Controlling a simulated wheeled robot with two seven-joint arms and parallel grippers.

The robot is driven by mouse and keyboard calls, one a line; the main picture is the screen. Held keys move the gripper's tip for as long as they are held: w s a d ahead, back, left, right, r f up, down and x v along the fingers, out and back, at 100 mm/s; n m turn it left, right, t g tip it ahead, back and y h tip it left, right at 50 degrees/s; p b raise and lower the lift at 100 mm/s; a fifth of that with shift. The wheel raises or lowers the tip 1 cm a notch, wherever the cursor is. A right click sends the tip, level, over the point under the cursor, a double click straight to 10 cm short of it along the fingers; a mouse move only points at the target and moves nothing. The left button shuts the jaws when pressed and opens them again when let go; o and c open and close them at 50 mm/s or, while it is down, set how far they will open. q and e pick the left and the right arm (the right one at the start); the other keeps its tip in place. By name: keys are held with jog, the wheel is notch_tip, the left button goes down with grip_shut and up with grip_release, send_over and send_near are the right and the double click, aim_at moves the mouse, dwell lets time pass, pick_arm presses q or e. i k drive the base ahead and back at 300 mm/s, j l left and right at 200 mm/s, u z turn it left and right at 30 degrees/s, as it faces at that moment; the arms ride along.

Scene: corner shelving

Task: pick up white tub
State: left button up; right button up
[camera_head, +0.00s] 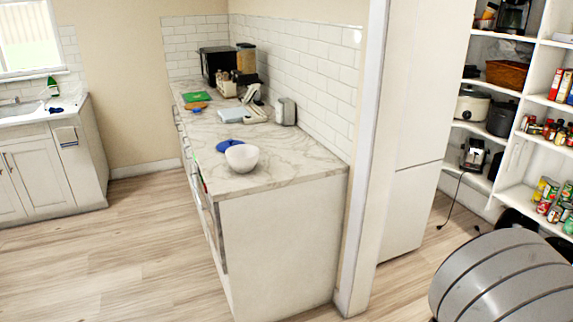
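A white, round, open tub (241,159), shaped like a bowl, stands upright on the marble-topped counter (285,168), near its front end. A flat blue round piece (230,145), perhaps a lid, lies just behind it. They look close together, and I cannot tell whether they touch. The inside of the tub is mostly hidden by its near wall. Neither of my grippers is in view.
A white door panel (420,130) and stocked shelves (530,100) stand right. The wooden floor (110,250) left of the counter is clear.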

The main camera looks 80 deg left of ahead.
aim_at(243, 160)
jog(key=u, duration=3.15)
jog(key=k+z, duration=0.15)
jog(key=z, duration=3.4)
jog(key=u, duration=3.65)
jog(key=i+l+u, duration=0.2)
jog(key=u, duration=0.2)
jog(key=i+l+u, duration=0.65)
jog(key=u, duration=0.2)
